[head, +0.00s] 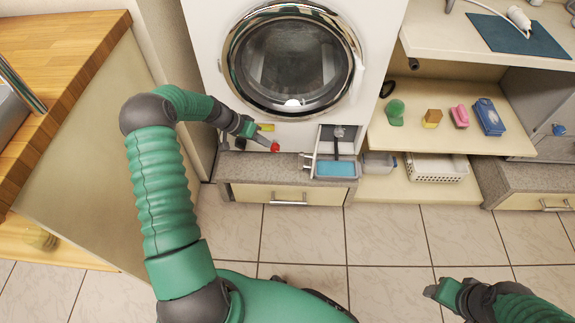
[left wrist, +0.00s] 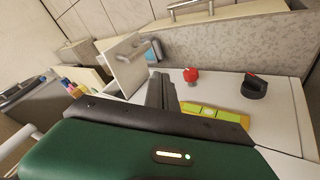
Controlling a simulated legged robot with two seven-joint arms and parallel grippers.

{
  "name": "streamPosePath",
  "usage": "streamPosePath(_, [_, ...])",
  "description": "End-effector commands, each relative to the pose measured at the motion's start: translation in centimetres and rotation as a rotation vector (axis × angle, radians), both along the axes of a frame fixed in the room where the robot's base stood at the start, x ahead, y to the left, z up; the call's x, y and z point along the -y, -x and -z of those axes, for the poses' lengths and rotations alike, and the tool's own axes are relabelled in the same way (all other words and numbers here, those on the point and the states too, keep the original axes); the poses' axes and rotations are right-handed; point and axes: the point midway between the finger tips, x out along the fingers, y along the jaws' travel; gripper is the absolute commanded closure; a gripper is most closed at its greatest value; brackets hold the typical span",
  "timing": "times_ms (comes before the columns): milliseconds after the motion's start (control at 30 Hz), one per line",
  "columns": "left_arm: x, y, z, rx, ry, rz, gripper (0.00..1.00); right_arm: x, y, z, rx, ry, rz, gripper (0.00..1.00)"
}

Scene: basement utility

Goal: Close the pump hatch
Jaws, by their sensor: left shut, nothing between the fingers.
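The washing machine (head: 205,60) stands ahead with its pump hatch opening (head: 338,138) low on the right of its front. The white hatch door (head: 311,160) is open, standing out from the left side of the opening. In the left wrist view the hatch door (left wrist: 122,62) shows its pale face and a handle. My left gripper (head: 262,138) is shut and empty, left of the hatch, by the red knob (head: 275,147). The left wrist view shows its fingers (left wrist: 162,92) together, apart from the door. My right gripper (head: 434,289) is low over the floor; its jaw opening is unclear.
A black knob (left wrist: 253,88) and a yellow-green label (left wrist: 215,112) are left of the hatch. Shelves (head: 425,190) with small items stand right. The tiled floor (head: 305,235) is clear.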

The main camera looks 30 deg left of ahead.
Motion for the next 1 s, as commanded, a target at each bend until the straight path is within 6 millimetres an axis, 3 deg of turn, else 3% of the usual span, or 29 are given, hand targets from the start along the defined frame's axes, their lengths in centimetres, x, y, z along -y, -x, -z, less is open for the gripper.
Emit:
streamPosePath(500, [3.9,-4.5,8.3,0.0,-0.001,0.004,1.0,0.0,0.0,4.8,0.001,0.0,0.0,0.43])
streamPosePath(733, [7.2,-5.2,7.9,0.0,-0.002,0.002,1.0,0.0,-0.1,6.0,0.001,0.0,0.0,0.43])
streamPosePath(1000, [7.8,-5.3,7.7,-0.001,-0.001,0.0,1.0,0.0,-0.1,6.0,0.001,0.0,0.0,0.43])
